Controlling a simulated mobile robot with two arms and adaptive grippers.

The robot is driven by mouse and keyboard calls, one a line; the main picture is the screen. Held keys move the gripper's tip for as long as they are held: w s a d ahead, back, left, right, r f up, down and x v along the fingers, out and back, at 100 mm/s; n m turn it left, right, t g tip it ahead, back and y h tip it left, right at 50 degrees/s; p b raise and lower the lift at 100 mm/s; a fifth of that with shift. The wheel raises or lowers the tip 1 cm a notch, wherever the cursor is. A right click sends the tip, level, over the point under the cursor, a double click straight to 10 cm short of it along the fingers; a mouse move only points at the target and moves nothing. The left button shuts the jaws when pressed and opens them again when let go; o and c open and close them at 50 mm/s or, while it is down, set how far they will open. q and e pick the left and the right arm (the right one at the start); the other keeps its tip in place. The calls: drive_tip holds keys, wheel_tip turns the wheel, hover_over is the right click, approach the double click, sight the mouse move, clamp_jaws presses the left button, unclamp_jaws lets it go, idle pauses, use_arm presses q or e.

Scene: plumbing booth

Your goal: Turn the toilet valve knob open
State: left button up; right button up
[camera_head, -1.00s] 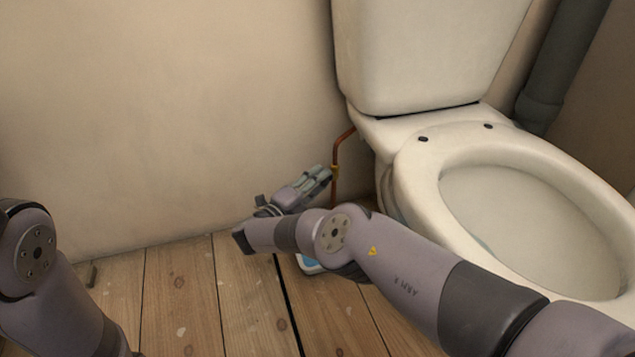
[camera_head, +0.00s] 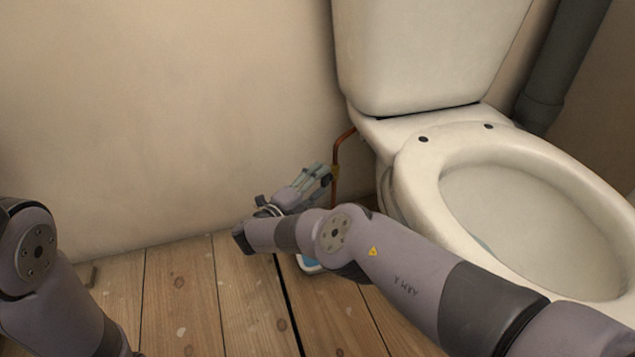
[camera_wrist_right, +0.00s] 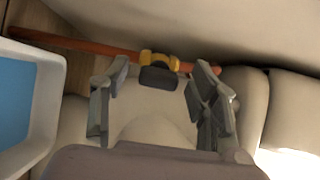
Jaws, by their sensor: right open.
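The toilet valve has a brass body (camera_wrist_right: 148,58) on a copper pipe (camera_head: 341,143) beside the toilet. Its dark knob (camera_wrist_right: 158,77) faces my right wrist camera. My right gripper (camera_wrist_right: 160,85) is open, with one finger on each side of the knob and gaps showing between them. I cannot tell how deep the fingertips reach past the knob. In the head view my right gripper (camera_head: 320,176) is close to the pipe, and its fingers partly hide the valve. My left arm shows at the left edge, but its gripper is out of view.
The white toilet (camera_head: 415,170) stands right of the pipe, close to my right arm. A white-rimmed blue object (camera_head: 311,264) lies on the wooden floor (camera_head: 185,300) under my right arm; it also shows in the wrist view (camera_wrist_right: 50,100). The wall (camera_head: 180,110) is behind.

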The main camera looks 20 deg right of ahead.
drive_tip(key=v, duration=1.2)
